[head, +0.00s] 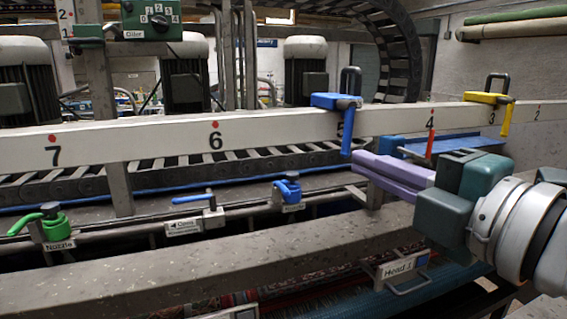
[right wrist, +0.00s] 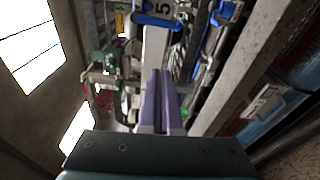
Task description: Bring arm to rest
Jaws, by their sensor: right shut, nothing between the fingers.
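My right gripper (head: 362,165) comes in from the right in the head view. Its purple fingers lie together with nothing between them. They point left, in front of the numbered white rail (head: 180,143) and below the blue clamp (head: 337,101) near mark 5. The fingers also show in the right wrist view (right wrist: 158,80), pointing along the machine. I cannot tell whether they touch anything. My left gripper is not in view.
A yellow clamp (head: 488,98) sits on the rail near mark 3. Below the rail are a green-handled Nozzle valve (head: 54,226) and blue-handled valves (head: 287,190). A grey beam (head: 200,258) runs across the front, with a patterned rug (head: 305,300) below it.

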